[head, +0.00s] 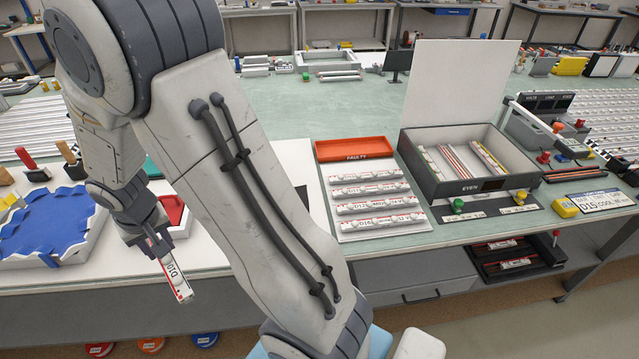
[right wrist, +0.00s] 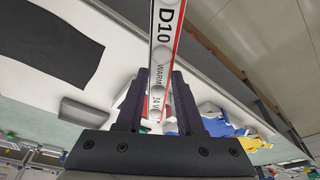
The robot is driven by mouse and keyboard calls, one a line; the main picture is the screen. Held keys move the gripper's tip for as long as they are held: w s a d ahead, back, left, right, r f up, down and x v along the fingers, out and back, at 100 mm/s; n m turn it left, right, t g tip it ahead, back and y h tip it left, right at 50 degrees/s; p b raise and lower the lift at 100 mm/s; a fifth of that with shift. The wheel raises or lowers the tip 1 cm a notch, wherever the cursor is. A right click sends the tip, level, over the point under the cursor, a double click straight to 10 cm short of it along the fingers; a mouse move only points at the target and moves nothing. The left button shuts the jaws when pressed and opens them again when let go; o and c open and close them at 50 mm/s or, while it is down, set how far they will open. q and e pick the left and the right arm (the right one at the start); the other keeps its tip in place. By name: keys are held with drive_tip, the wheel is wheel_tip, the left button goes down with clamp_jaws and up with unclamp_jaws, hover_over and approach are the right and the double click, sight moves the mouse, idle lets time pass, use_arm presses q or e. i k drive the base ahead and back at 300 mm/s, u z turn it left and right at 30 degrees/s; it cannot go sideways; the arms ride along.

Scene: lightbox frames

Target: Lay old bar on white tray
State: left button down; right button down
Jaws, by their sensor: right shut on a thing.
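My right gripper (head: 157,244) is shut on a bar with a white label (head: 176,279) marked D10, with red edging. It holds the bar tilted, in front of the bench's near edge at the left. In the right wrist view the bar (right wrist: 166,45) stands out lengthwise between the fingers (right wrist: 158,97); "WARM" and "24 V" can be read on it. A flat white tray (head: 385,234) lies on the bench to the right of my arm, with several similar bars in rows. My left gripper is not in view.
A red tray marked FAULTY (head: 355,149) lies behind the white tray. An open lightbox (head: 425,184) with bars inside stands to the right. A blue mould-like piece (head: 45,222) lies at the left. My arm crosses the middle and hides part of the bench.

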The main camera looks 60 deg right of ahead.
sight(361, 168)
drive_tip(key=z, duration=0.85)
drive_tip(key=i, duration=0.8)
drive_tip(key=z, duration=0.85)
